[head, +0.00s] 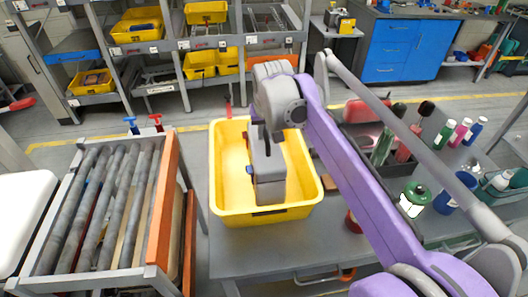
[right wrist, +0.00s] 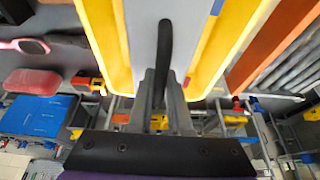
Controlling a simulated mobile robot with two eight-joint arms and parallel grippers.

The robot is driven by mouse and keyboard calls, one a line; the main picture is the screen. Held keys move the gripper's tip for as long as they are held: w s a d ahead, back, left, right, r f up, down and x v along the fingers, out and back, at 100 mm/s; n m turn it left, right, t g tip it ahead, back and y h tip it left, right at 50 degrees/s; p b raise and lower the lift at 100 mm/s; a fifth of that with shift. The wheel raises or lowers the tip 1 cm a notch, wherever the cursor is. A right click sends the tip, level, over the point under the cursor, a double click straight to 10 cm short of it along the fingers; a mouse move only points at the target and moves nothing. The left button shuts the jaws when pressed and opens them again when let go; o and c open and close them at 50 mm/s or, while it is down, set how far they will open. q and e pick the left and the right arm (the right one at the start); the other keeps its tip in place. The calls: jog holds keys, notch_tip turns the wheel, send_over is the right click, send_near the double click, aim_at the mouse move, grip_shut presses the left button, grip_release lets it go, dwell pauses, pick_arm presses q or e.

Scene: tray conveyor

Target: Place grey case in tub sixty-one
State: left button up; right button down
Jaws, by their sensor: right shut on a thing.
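The grey case (head: 268,178) is upright inside the outline of the yellow tub (head: 229,205), right of its middle. I cannot tell whether its bottom touches the tub floor. My right gripper (head: 264,138) is above the case and shut on its handle. In the right wrist view the fingers (right wrist: 161,88) close around the black handle (right wrist: 165,45), with the grey case (right wrist: 143,28) between the yellow tub walls (right wrist: 105,35). No number is readable on the tub. My left gripper is not in view.
The tub stands on a grey table (head: 232,257). A roller conveyor (head: 100,205) with an orange side rail (head: 164,205) is at left. At right, bottles and a dark bin (head: 372,140) stand near my right arm. Shelves with yellow bins (head: 137,27) are behind.

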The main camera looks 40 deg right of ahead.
jog(key=shift+f, duration=2.65)
jog(key=c, duration=0.8)
grip_release()
jog(key=shift+c, duration=0.2)
jog(key=v, duration=1.2)
jog(key=shift+s, duration=0.1)
jog(key=s+a+f+n, duration=0.2)
jog(key=s+a+f, duration=0.2)
jog(key=f, duration=0.3)
jog(key=s+a+f+n+t+y, duration=0.1)
jog(key=s+a+f+n, duration=0.1)
jog(key=s+a+f, duration=0.3)
jog(key=s+a+f+n+y, duration=0.1)
jog(key=s+a+f, duration=0.4)
jog(key=f, duration=0.6)
jog(key=shift+a+f+n+t, duration=0.1)
jog(key=shift+a+n+t, duration=0.25)
jog(key=shift+a, duration=1.05)
